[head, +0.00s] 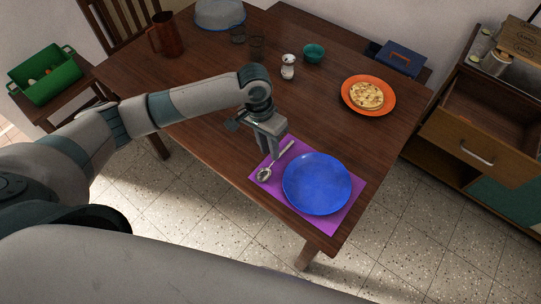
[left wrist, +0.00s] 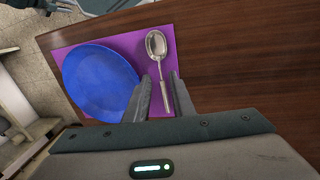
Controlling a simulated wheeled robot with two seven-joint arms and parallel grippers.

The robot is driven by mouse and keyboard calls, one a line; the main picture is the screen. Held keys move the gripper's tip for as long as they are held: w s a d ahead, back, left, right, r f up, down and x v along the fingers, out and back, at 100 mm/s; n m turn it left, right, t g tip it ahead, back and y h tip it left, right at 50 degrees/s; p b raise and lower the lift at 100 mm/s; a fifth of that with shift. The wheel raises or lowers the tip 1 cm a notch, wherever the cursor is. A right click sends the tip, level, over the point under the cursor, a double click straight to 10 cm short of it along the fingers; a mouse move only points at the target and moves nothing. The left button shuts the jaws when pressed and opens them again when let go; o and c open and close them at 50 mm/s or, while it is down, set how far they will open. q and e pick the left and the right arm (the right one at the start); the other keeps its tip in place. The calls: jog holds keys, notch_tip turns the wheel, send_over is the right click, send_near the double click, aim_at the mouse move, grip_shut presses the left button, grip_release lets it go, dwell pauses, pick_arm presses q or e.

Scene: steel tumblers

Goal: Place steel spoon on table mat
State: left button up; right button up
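The steel spoon (head: 265,173) lies on the purple table mat (head: 337,218), beside the blue plate, with its bowl toward the near left edge of the mat. In the left wrist view the spoon (left wrist: 156,45) has its bowl over the purple mat (left wrist: 133,42), and its handle runs back between my fingers. My left gripper (head: 271,150) is over the handle end, low above the mat. In the left wrist view its fingers (left wrist: 162,86) are apart, one on each side of the handle, with a gap visible. My right gripper (left wrist: 62,6) seems to show partly at the top left of that view.
The blue plate (head: 317,184) fills most of the mat. An orange plate with flatbread (head: 368,96), a teal bowl (head: 313,53), a white shaker (head: 288,67) and a brown pitcher (head: 166,35) stand farther back. The table's middle is clear. An open drawer (head: 470,148) is at right.

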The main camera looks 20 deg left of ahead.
pick_arm(q)
notch_tip(320, 180, up, 7)
jog(key=a, duration=0.1)
jog(key=shift+w+b, duration=0.15)
jog(key=shift+b, duration=0.25)
jog(key=shift+f, duration=0.1)
dwell(0.8)
dwell(0.5)
